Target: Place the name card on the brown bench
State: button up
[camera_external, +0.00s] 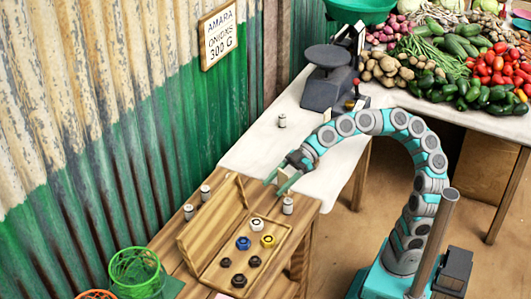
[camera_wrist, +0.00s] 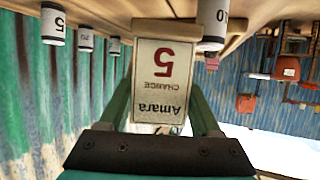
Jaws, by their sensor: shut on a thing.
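The name card (camera_wrist: 162,80) is a white card with the words "Amara", "CHANGE" and a red "5", upside down in the wrist view. My gripper (camera_external: 277,184) is shut on it, with a green finger on either side. In the external view the card (camera_external: 286,173) is a small pale shape at the fingers. The gripper is over the right end of the brown bench (camera_external: 168,246), near where it meets the white table. The card appears to be above the bench; whether it touches anything is unclear.
An open wooden box (camera_external: 188,250) with several weights stands on the bench. Small labelled canisters stand near it, one (camera_external: 288,206) close to my gripper. A green basket (camera_external: 136,272) is at the front left. A scale (camera_external: 328,80) stands on the white table (camera_external: 250,150).

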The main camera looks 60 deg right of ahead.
jog(key=w+a, duration=0.1)
jog(key=w, duration=0.1)
jog(key=w+a, duration=0.1)
jog(key=w, duration=0.1)
jog(key=w+a+f, duration=0.1)
jog(key=w, duration=0.1)
jog(key=shift+w+a, duration=0.3)
jog(key=shift+f, duration=1.6)
jog(key=shift+f, duration=0.2)
jog(key=o, duration=1.4)
jog(key=shift+c, duration=0.2)
jog(key=shift+r, duration=0.1)
